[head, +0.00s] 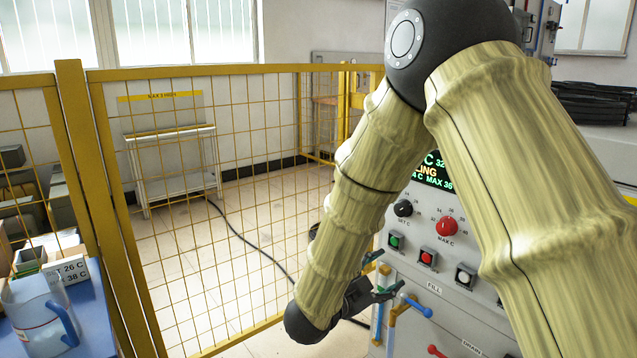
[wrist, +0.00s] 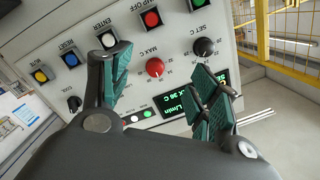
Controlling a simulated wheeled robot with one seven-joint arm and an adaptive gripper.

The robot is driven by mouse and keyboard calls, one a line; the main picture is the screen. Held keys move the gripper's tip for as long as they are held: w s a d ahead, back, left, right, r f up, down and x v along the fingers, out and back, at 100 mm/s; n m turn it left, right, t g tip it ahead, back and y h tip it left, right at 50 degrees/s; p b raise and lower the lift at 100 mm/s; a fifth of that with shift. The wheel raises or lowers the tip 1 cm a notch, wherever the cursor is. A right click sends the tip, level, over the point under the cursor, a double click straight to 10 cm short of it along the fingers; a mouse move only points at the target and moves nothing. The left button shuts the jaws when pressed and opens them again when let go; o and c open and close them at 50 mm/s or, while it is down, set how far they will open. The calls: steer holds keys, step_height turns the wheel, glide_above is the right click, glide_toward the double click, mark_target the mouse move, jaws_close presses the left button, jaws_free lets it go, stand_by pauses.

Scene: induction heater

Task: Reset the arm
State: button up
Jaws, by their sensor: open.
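My gripper (head: 384,281) is at the lower middle of the head view, in front of the grey control panel (head: 455,245) of the heater. In the wrist view my gripper (wrist: 160,74) has its two teal-padded fingers spread, with nothing between them. The red MAX C knob (wrist: 155,67) shows between the fingers, behind them. The black SET C knob (wrist: 204,47) is just beyond the right finger. My arm, in pale ribbed covers, is bent at a raised elbow and hides part of the panel and its display (head: 433,170). I cannot tell whether the fingers touch the panel.
A blue-handled FILL valve (head: 415,305) sits close to my gripper, and a red-handled valve (head: 437,351) is below it. A yellow mesh fence (head: 215,150) stands to the left. A jug (head: 38,312) stands on a blue surface at lower left. Open floor lies behind the fence.

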steer(key=s+d+f+n+y, duration=0.1)
steer(key=s+f+n+y, duration=0.15)
steer(key=f, duration=0.45)
steer(key=s+d+f+n+g+y, duration=0.1)
steer(key=d+f+n+y, duration=0.15)
steer(key=f, duration=0.55)
steer(key=s+f+n+y, duration=0.1)
steer(key=f+n+y, duration=0.15)
steer(key=f, duration=0.45)
steer(key=s+d+f+n+g+y, duration=0.3)
steer(key=s+f+n+g, duration=0.25)
steer(key=s+f, duration=1.15)
steer(key=s+d+f+n+g+y, duration=0.1)
steer(key=s+f+n+g, duration=0.15)
steer(key=s, duration=0.75)
steer(key=s+d+f+n+g+y, duration=0.1)
steer(key=s+f+g, duration=0.2)
steer(key=s, duration=0.8)
step_height(320, 180, up, 19)
steer(key=p, duration=1.9)
steer(key=shift+w+p, duration=0.25)
steer(key=shift+p, duration=0.15)
steer(key=shift+f, duration=0.1)
